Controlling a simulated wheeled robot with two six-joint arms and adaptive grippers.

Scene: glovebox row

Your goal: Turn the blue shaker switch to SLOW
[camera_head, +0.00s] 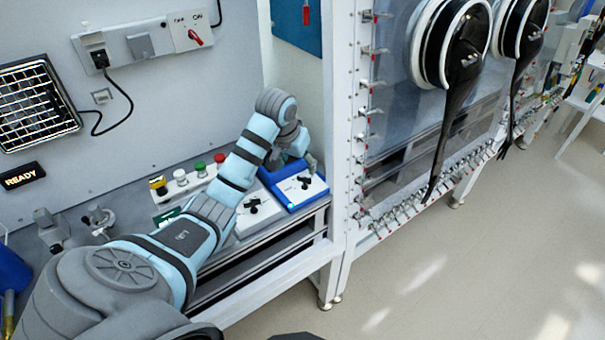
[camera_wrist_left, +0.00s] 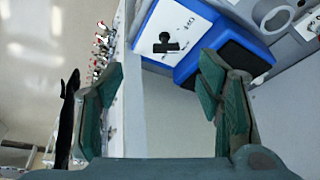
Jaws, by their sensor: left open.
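The blue shaker (camera_head: 297,186) stands at the right end of the bench, with a white top panel and a black rotary switch (camera_head: 304,182). In the left wrist view the shaker's blue body (camera_wrist_left: 205,62) is at the upper middle, with its black switch (camera_wrist_left: 166,43) on the white panel. My left gripper (camera_head: 308,160) is over the far side of the shaker, beside the switch. In the left wrist view its fingers (camera_wrist_left: 160,100) are spread apart with nothing between them. I cannot tell which mark the switch points at; the lettering is too small. My right gripper is not in view.
A white unit with another black switch (camera_head: 254,206) sits left of the shaker. The white frame post (camera_head: 343,130) and the glovebox (camera_head: 440,110) stand close on the right. Open floor (camera_head: 450,270) lies in front.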

